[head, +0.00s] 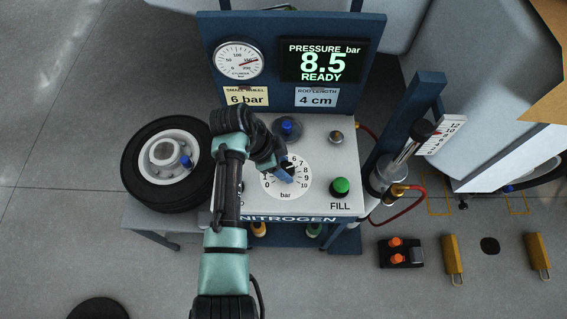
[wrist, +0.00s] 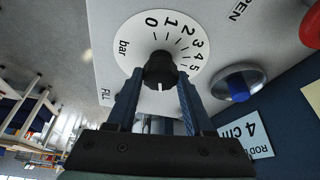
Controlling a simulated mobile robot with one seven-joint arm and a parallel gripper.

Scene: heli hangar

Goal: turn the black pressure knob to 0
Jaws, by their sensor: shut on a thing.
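The black pressure knob (wrist: 159,68) sits at the centre of a white round dial (wrist: 133,50) marked from 0 upward in bar. In the wrist view my gripper (wrist: 160,82) has a blue finger on each side of the knob and is shut on it. A white line on the knob points down in that view, away from the 0; the number there is hidden behind my gripper. In the head view my gripper (head: 286,173) is over the dial (head: 273,190) and covers the knob. The pressure display (head: 322,62) reads 8.5, READY.
A blue-topped knob (head: 287,128) and a small metal knob (head: 336,137) stand behind the dial. The green FILL button (head: 341,186) is to its right. A wheel (head: 166,160) lies left of my arm. A strut (head: 391,172) with a red hose stands at right.

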